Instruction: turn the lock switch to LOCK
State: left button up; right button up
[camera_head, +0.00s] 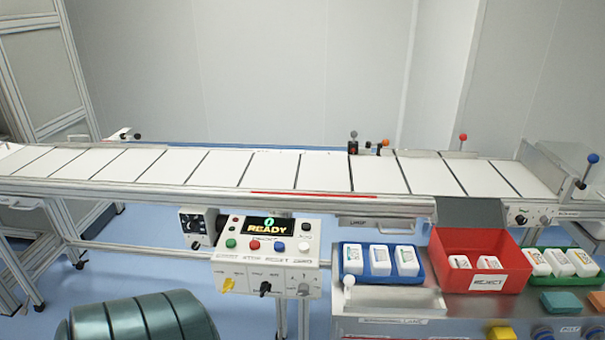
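A white control box (267,255) hangs at the front of the conveyor. Its display (267,227) reads "0 READY", with several coloured buttons around and below it. Three switches sit along its lower front: a yellow one (227,285) at the left, tilted; a black one (265,288) in the middle, its handle roughly upright; and a small grey one (304,289) at the right. Their labels are too small to read, so I cannot tell which is the lock switch or its setting. Neither of my grippers is in view.
The long white conveyor (270,170) runs behind the box. To its right are a blue tray (378,277), a red REJECT bin (505,247) and a green tray (540,254), all holding white packs. A dark teal banded cylinder (140,318) fills the bottom left.

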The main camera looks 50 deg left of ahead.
aim_at(229, 284)
jog(key=u, duration=1.85)
